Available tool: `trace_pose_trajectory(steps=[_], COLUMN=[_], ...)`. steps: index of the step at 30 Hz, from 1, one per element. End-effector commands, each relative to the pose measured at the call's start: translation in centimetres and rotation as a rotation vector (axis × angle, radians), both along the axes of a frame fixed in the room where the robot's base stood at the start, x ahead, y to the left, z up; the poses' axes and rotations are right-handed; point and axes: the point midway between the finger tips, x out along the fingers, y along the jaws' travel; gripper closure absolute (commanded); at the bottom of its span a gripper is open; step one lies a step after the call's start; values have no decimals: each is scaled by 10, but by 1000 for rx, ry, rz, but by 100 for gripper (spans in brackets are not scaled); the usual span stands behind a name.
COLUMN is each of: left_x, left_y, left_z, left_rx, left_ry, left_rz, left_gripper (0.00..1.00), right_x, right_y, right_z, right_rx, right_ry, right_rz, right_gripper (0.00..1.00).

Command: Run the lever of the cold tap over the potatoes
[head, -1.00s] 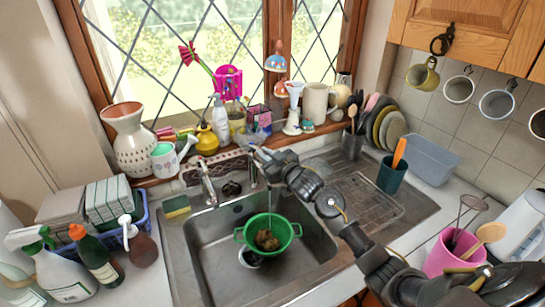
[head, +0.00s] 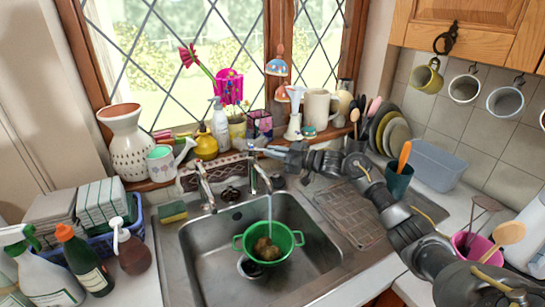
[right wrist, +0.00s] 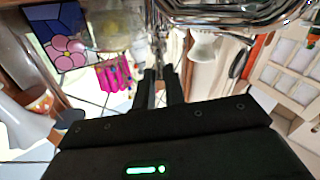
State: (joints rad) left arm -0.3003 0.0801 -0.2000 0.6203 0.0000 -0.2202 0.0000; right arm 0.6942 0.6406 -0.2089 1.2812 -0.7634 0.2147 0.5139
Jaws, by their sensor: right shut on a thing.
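The right-hand tap (head: 258,176) stands at the back of the sink, and a stream of water (head: 270,210) falls from its spout. Below it, a green colander (head: 283,249) holds brown potatoes (head: 265,249), and the stream reaches them. My right gripper (head: 256,149) is at the top of this tap, shut on its lever; the arm and fingers mostly hide the lever. In the right wrist view the two fingers (right wrist: 162,82) are close together, with a thin metal part between them. My left gripper is not in view.
A second tap (head: 206,188) stands to the left. The sill behind holds a yellow pot (head: 206,146), a white watering can and several jugs. A dark green utensil pot (head: 398,182) and plates stand right of the sink. The drainer (head: 348,213) is mostly clear.

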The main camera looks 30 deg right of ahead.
Motion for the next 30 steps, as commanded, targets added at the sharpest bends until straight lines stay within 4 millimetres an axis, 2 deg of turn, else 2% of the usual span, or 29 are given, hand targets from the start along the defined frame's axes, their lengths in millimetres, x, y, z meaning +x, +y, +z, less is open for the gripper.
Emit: trace_pose_trajectory(steps=[9,10,15,24,26,30], left_x=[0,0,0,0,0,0], left_y=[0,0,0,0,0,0], left_z=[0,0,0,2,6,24], left_rx=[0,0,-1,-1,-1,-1], left_ry=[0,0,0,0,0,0], left_rz=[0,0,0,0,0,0], left_gripper=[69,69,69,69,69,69], right_x=[0,0,0,0,0,1], right_y=[0,0,0,0,0,1], right_z=[1,1,1,3,8,30], right_rx=[0,0,0,0,-1,-1], right_ry=[-2,-2,-1,-1,-2,-3], right_rz=[1,1,1,0,0,2], right_gripper=[100,87,66,66,66,66])
